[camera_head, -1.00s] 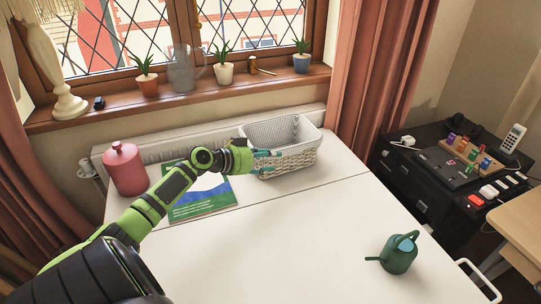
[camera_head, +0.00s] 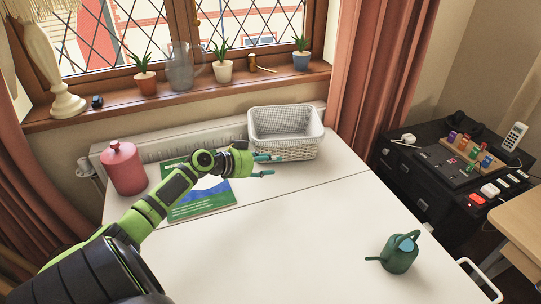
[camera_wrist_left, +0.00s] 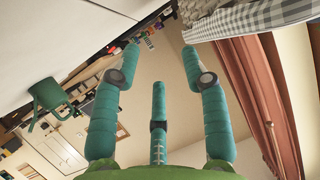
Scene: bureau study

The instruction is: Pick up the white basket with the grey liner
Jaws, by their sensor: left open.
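The white basket with the grey liner (camera_head: 288,153) stands upright on the white table near its back edge, by the window wall. My left gripper (camera_head: 268,165) is open and empty, with its teal fingers at the basket's front left side. Whether a finger touches the basket, I cannot tell. In the left wrist view the basket (camera_wrist_left: 222,22) shows at the top, just beyond the tip of the right-hand finger. The left gripper (camera_wrist_left: 160,50) has its fingers spread there, with nothing between them. My right gripper is not in view.
On the white table (camera_head: 290,230), a pink lidded jar (camera_head: 124,168) and a green-and-blue book (camera_head: 204,202) are at the left, the book partly under my arm. A green watering can (camera_head: 399,253) stands at the front right. The table's middle is clear.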

